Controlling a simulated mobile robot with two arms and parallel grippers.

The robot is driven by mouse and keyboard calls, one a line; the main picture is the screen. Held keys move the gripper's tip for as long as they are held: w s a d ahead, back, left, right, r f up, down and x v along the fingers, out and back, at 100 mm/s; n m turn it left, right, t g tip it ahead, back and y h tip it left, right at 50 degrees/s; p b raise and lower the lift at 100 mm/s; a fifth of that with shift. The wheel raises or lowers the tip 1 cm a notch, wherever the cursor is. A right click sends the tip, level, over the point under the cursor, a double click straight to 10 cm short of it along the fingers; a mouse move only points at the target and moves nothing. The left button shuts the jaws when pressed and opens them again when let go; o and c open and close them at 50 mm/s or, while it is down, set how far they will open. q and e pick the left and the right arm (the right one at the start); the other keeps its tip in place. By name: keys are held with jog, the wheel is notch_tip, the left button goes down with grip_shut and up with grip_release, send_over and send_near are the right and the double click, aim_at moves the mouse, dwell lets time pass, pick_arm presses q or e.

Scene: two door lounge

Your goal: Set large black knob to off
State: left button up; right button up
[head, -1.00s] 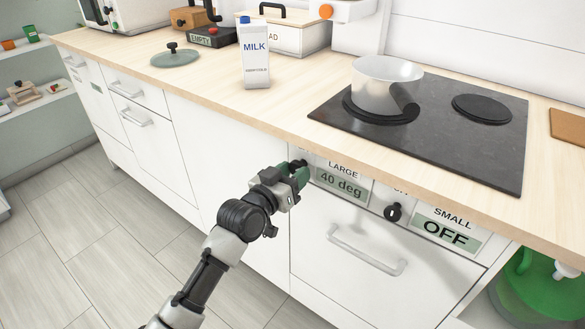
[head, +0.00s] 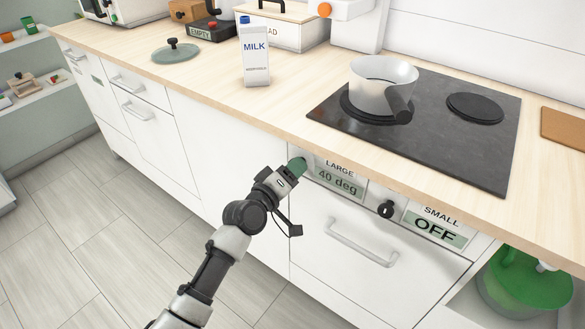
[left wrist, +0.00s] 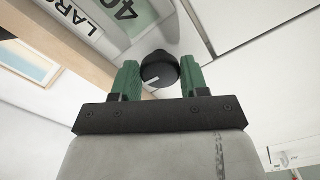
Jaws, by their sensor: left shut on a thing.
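The large black knob (left wrist: 160,69) sits between the green fingers of my left gripper (left wrist: 160,78) in the left wrist view. Its white mark points to the lower left there. In the head view my left gripper (head: 297,166) is at the stove front, left of the "LARGE" display (head: 337,181), and hides the knob. The gripper is shut on the knob. The display reads "40 deg". My right gripper is not in view.
The small black knob (head: 386,209) is to the right, beside the "SMALL" display (head: 437,234) reading "OFF". A drawer handle (head: 361,242) sticks out below. The counter edge overhangs the panel. A pot (head: 376,88) stands on the black hob (head: 435,140).

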pick_arm(q)
jog(key=shift+n, duration=0.5)
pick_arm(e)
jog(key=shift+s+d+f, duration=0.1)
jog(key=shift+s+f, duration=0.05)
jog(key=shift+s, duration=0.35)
pick_arm(q)
jog(key=o, duration=0.9)
jog(key=p+v, duration=0.1)
jog(key=v, duration=1)
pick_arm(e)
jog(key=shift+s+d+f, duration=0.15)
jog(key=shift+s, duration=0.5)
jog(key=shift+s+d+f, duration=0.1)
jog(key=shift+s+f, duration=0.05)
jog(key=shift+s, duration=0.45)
